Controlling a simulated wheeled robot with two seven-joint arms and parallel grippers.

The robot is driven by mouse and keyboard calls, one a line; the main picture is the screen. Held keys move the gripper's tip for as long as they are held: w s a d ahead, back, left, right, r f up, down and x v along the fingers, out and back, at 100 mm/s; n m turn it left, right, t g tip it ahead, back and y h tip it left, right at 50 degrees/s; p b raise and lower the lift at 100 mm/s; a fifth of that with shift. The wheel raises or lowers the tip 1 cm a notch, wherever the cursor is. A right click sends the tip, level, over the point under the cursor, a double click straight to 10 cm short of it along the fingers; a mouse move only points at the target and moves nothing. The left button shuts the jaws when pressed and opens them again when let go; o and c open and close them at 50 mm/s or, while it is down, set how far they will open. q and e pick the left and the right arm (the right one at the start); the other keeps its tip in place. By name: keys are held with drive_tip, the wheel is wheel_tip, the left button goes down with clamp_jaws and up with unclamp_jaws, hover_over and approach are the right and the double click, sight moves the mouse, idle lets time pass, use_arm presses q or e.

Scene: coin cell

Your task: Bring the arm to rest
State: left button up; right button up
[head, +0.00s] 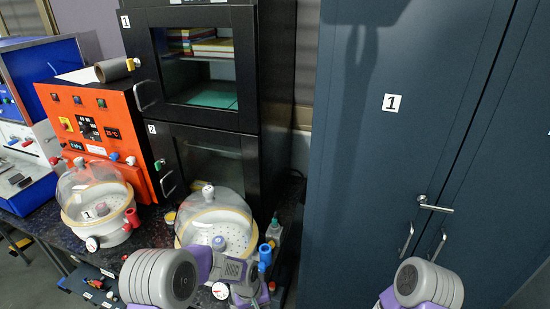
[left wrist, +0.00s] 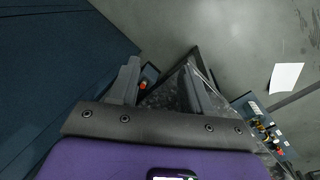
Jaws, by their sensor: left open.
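My left arm (head: 160,278), grey and purple, comes in at the bottom of the head view, in front of the bench and the right glass desiccator (head: 216,222). In the left wrist view my left gripper (left wrist: 160,85) has its two grey fingers apart with nothing held between them. Beyond the fingers are a dark surface and the grey floor. My right arm (head: 427,284) shows only as a grey and purple link at the bottom right of the head view. The right gripper is out of frame.
A second desiccator (head: 97,205) stands at left by an orange control panel (head: 97,130) and a black two-door cabinet (head: 205,65). A tall blue locker (head: 385,150) stands at right. Grey floor (left wrist: 240,40) and white paper (left wrist: 285,77) show in the left wrist view.

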use_arm(q)
drive_tip(key=s+a+f+h, duration=0.1)
drive_tip(key=s+a+f, duration=0.1)
drive_tip(key=s+f, duration=0.4)
drive_tip(key=s+a+f+h, duration=0.1)
drive_tip(key=s+a+f, duration=0.2)
drive_tip(key=s, duration=0.8)
wheel_tip(320, 180, down, 3)
drive_tip(key=shift+s+r+t+b, duration=0.1)
drive_tip(key=shift+s+t+b, duration=0.3)
drive_tip(key=shift+b, duration=0.05)
